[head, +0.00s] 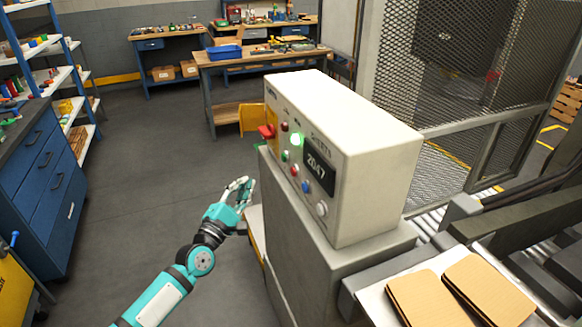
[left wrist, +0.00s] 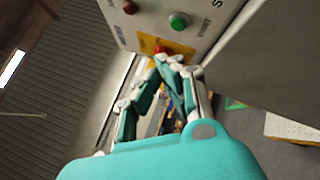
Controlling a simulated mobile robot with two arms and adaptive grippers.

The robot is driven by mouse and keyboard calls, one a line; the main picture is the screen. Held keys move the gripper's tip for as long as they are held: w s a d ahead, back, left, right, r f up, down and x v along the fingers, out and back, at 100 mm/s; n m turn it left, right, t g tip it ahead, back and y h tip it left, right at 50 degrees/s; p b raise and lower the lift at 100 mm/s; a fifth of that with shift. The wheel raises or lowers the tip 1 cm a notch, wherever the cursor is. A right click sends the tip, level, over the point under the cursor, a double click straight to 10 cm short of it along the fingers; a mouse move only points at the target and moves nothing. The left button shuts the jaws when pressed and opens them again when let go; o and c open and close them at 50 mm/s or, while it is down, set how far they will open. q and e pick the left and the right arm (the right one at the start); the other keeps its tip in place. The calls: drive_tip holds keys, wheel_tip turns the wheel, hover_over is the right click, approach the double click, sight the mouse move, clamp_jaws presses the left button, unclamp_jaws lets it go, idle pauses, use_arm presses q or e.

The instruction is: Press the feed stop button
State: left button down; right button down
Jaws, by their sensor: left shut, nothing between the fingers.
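A pale control box (head: 345,125) stands on a grey cabinet, with its button face toward the left. The face carries a red knob on a yellow plate (head: 267,131), a small dark red button (head: 284,126), a lit green lamp, a green button (head: 284,156), a red button (head: 294,170), a blue button (head: 306,187) and a whitish knob (head: 321,209). I cannot read which is the feed stop. My left gripper (head: 243,186) is shut and empty, left of the face and apart from it. In the left wrist view its fingertips (left wrist: 169,61) overlap the yellow plate (left wrist: 150,41).
A dark display (head: 318,166) reads 2047. Cardboard blanks (head: 435,299) lie at the lower right beside a roller conveyor. A mesh fence (head: 450,60) stands behind the box. Blue drawers (head: 45,190) stand at the left. The floor between is clear.

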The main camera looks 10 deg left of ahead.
sight(294, 172)
use_arm(q)
drive_tip(key=w+d, duration=0.4)
drive_tip(key=d, duration=0.3)
drive_tip(key=shift+w+d+r+p, duration=0.15)
drive_tip(key=shift+w+p, duration=0.15)
drive_tip(key=shift+w, duration=0.05)
use_arm(e)
drive_tip(key=shift+s+d+r, duration=0.1)
drive_tip(key=shift+s+r, duration=0.2)
drive_tip(key=shift+s, duration=0.3)
idle(0.9)
drive_tip(key=shift+f, duration=0.1)
use_arm(q)
drive_tip(key=shift+w+d, duration=0.2)
drive_tip(key=shift+d, duration=0.1)
use_arm(e)
drive_tip(key=shift+f, duration=0.1)
use_arm(q)
drive_tip(key=shift+w+d+b, duration=0.3)
drive_tip(key=shift+d+b, duration=0.05)
drive_tip(key=shift+d, duration=0.1)
use_arm(e)
drive_tip(key=shift+f, duration=0.15)
idle(0.8)
use_arm(q)
drive_tip(key=shift+s+a, duration=0.55)
drive_tip(key=shift+a, duration=0.2)
